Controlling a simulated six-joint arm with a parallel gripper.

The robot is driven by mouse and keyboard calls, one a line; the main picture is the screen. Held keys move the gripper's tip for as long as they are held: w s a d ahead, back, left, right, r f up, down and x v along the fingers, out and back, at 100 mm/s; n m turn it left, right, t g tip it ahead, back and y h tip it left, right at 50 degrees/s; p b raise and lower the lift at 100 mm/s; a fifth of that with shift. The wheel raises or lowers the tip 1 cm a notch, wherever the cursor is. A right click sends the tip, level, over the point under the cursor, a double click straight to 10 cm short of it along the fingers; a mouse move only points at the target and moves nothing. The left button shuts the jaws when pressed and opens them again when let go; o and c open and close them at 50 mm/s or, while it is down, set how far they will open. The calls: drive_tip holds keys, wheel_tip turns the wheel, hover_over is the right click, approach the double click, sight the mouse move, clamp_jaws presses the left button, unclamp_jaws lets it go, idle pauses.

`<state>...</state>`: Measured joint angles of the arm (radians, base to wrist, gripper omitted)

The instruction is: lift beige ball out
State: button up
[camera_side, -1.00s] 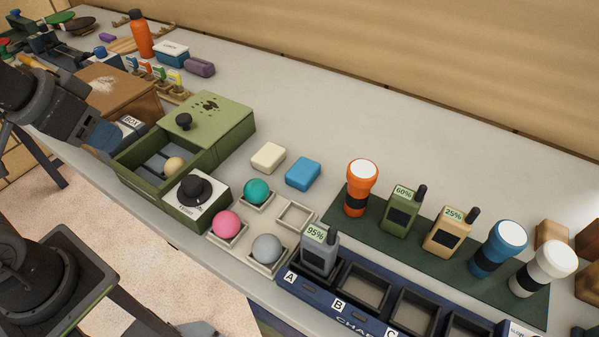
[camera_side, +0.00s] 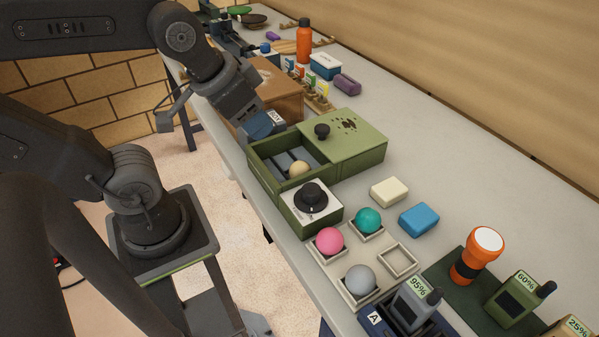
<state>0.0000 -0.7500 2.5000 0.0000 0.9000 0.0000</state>
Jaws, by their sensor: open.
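The beige ball (camera_side: 299,169) lies in the open compartment of a green box (camera_side: 345,141), near the compartment's right end. The compartment's walls hide the ball's lower part.
A black dial (camera_side: 311,197) on a white plate stands close to the ball's near side. A wooden box (camera_side: 277,88) is behind my gripper. Pink (camera_side: 330,239), teal (camera_side: 368,220) and grey (camera_side: 360,280) balls sit in trays.

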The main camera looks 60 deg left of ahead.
drive_tip(key=o, duration=0.8)
drive_tip(key=m+g, duration=0.6)
drive_tip(key=m, duration=1.2)
approach(300, 163)
wheel_tip(300, 163, down, 11)
drive_tip(key=shift+s+f, duration=0.1)
drive_tip(key=shift+s, duration=0.05)
